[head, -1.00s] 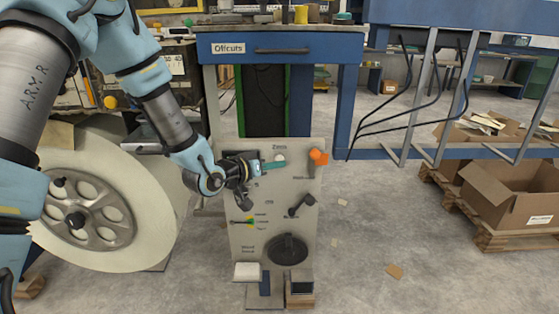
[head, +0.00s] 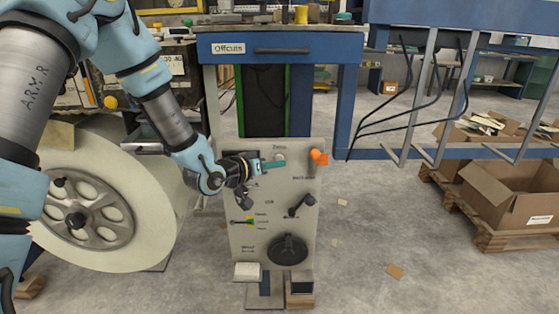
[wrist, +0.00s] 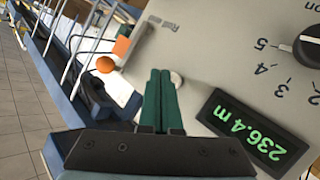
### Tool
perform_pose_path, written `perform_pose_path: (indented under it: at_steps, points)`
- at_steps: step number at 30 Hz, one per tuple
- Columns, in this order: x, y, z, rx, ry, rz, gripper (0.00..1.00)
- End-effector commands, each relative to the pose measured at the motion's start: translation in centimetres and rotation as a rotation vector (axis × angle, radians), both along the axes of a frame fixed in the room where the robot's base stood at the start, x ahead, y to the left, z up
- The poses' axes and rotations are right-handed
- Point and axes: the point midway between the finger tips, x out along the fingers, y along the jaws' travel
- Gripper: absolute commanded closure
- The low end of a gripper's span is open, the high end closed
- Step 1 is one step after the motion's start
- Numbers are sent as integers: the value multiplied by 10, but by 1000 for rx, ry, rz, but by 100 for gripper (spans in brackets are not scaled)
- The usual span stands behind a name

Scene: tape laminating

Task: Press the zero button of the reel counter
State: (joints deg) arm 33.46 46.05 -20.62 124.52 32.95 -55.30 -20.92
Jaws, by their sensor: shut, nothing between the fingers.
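The zero button (head: 280,157) is a small pale round button under the "Zero" label on the grey control panel (head: 272,222). It also shows in the wrist view (wrist: 177,79), just right of my fingertips. My gripper (head: 284,164) has its teal fingers pressed together, with nothing between them. The fingertips (wrist: 160,71) are very close to the button and partly overlap its edge in the pictures; I cannot tell whether they touch it. The reel counter display (wrist: 254,131) reads 236.4 m in green. My gripper covers most of it in the head view.
An orange-headed lever (head: 318,157) sits right of the button. A large white reel (head: 112,190) stands at left.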

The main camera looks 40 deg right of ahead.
Motion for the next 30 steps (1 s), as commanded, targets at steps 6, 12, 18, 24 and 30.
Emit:
perform_pose_path:
  at_steps: [6, 12, 18, 24, 30]
  points:
    - [4, -3, 0, 0, 0, 0, 100]
    - [4, -3, 0, 0, 1, 0, 100]
    - [4, -4, 0, 0, 1, 0, 100]
    - [6, -5, 0, -1, 1, 1, 100]
    - [8, -7, 0, -1, 1, 1, 100]
